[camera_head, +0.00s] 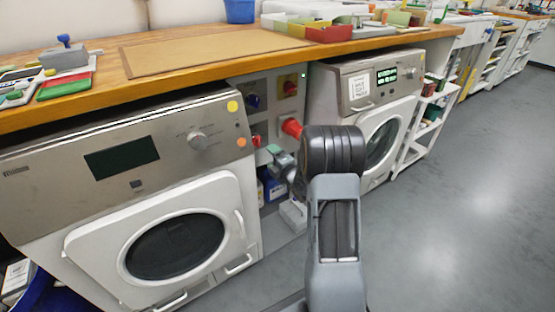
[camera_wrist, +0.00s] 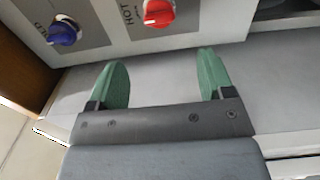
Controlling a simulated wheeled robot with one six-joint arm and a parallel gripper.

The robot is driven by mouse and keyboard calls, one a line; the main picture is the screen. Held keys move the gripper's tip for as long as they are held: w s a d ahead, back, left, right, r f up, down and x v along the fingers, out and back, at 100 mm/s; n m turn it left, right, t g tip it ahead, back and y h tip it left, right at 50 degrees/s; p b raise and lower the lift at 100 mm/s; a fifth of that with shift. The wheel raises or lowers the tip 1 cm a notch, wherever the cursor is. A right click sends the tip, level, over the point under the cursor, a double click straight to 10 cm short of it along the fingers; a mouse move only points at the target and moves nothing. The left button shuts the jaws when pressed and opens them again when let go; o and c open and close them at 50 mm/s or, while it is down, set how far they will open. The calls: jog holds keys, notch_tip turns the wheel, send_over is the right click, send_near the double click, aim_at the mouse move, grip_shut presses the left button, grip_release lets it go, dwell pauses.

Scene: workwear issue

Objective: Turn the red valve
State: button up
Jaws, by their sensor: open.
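The red valve (camera_wrist: 158,12) is a round knob with a raised grip on a grey plate marked HOT, at the top of the wrist view. In the head view a small red knob (camera_head: 256,141) low on the panel between the machines appears to be this valve. My gripper (camera_wrist: 158,80) is open and empty, its two green fingers apart. The valve lies beyond the fingertips, roughly in line with the gap and not touched. In the head view my gripper (camera_head: 274,151) is partly hidden by my arm, just right of the knob.
A blue valve (camera_wrist: 64,31) on a COLD plate sits beside the red one. A red cone-shaped part (camera_head: 292,128) and a red knob on a yellow plate (camera_head: 290,86) are also on the panel. Washing machines (camera_head: 140,200) stand either side under a wooden counter (camera_head: 110,75). Floor at right is clear.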

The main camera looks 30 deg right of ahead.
jog(key=shift+s+d, duration=0.15)
jog(key=shift+s, duration=1.2)
jog(key=s+a+r+m+g+h+p, duration=0.1)
jog(key=s+a+r+m+g+p, duration=0.15)
jog(key=r+p, duration=0.55)
jog(key=s+a+r+m+g+h+p, duration=0.15)
jog(key=r+m+p, duration=0.25)
jog(key=r+p, duration=0.5)
jog(key=s+a+r+m+g+h+p, duration=0.1)
jog(key=s+a+r+m+g+p, duration=0.25)
jog(key=r, duration=0.75)
jog(key=s+a+r+m+g+y+p, duration=0.1)
jog(key=s+a+r+m+g+p, duration=0.2)
jog(key=s+r+p, duration=0.6)
jog(key=s+a+r+m+g+y+p, duration=0.1)
jog(key=s+a+r+m+g+p, duration=0.3)
jog(key=s+r+p, duration=0.5)
jog(key=shift+s+a+r+m+p, duration=0.25)
jog(key=shift+a+m, duration=0.3)
jog(key=shift+m, duration=0.65)
jog(key=shift+c, duration=0.4)
